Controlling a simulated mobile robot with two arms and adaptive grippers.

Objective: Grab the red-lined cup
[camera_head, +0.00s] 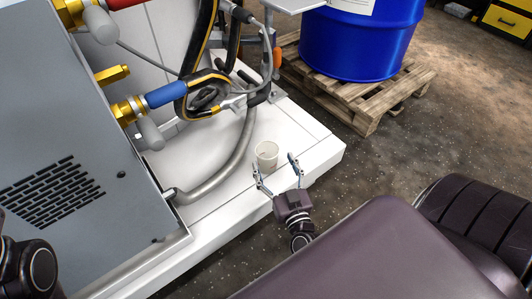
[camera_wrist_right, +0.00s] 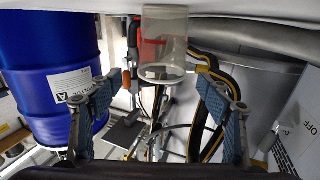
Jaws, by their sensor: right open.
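A small pale, translucent cup (camera_head: 266,155) stands upright on the white platform (camera_head: 323,152) near its front corner. No red line on it can be made out in the head view. In the right wrist view the clear cup (camera_wrist_right: 164,48) is at the top centre, with red showing at its left side; I cannot tell whether the red is on it or behind. My right gripper (camera_head: 275,168) is open and empty, its fingertips just in front of and to either side of the cup. Both fingers (camera_wrist_right: 158,90) show in the right wrist view, spread wide. My left gripper is not in view.
A grey bent pipe (camera_head: 237,160) runs left of the cup. A grey vented cabinet (camera_head: 105,140) fills the left, with hoses and a blue-handled valve (camera_head: 165,95). A blue drum (camera_head: 362,45) stands on a wooden pallet (camera_head: 355,108) behind.

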